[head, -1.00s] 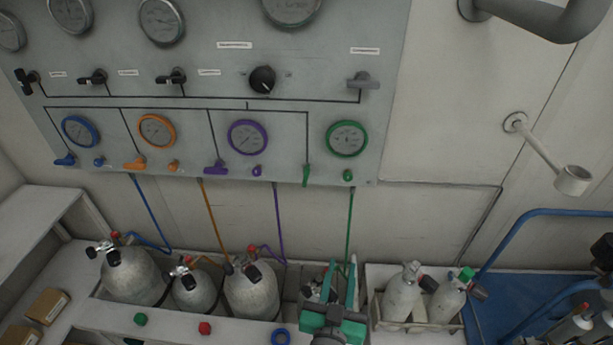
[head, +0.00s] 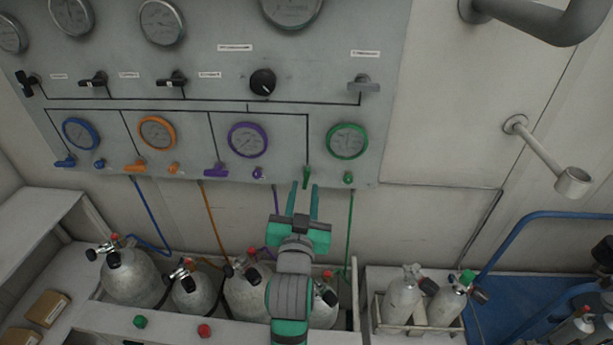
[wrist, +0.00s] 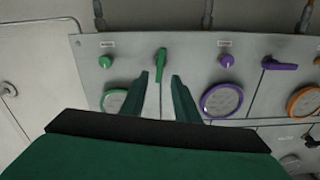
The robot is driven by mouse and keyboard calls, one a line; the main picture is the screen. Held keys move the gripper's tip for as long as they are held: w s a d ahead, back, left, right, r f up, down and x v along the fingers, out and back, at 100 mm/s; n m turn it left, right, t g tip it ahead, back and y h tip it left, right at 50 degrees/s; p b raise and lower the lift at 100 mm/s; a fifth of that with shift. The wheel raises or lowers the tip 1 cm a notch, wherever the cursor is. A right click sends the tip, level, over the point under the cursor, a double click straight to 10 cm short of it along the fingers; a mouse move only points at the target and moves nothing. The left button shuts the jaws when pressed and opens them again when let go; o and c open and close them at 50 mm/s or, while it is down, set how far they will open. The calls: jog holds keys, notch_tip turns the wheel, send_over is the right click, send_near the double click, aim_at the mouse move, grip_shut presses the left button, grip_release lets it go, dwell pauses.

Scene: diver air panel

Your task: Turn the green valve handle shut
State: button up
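The green valve handle (head: 306,175) sits at the lower edge of the grey panel, left of the green knob (head: 348,178) and below the green-rimmed gauge (head: 347,141). It points up and down in the head view. My gripper (head: 304,198) is open and empty just below the handle, its two fingers pointing up at the panel. In the wrist view the handle (wrist: 161,63) shows upright beyond and between the fingertips of my gripper (wrist: 160,76). The fingers look apart from it.
The purple lever handle (head: 215,169) and purple knob (head: 258,172) are to the left on the panel. A green hose (head: 349,230) hangs at the right. Cylinders (head: 250,290) stand below. The wall right of the panel is clear up to a jutting bracket (head: 548,158).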

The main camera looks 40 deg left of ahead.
aim_at(306, 177)
jog(key=x, duration=0.6)
jog(key=shift+w+a, duration=0.1)
jog(key=shift+w, duration=0.15)
grip_shut()
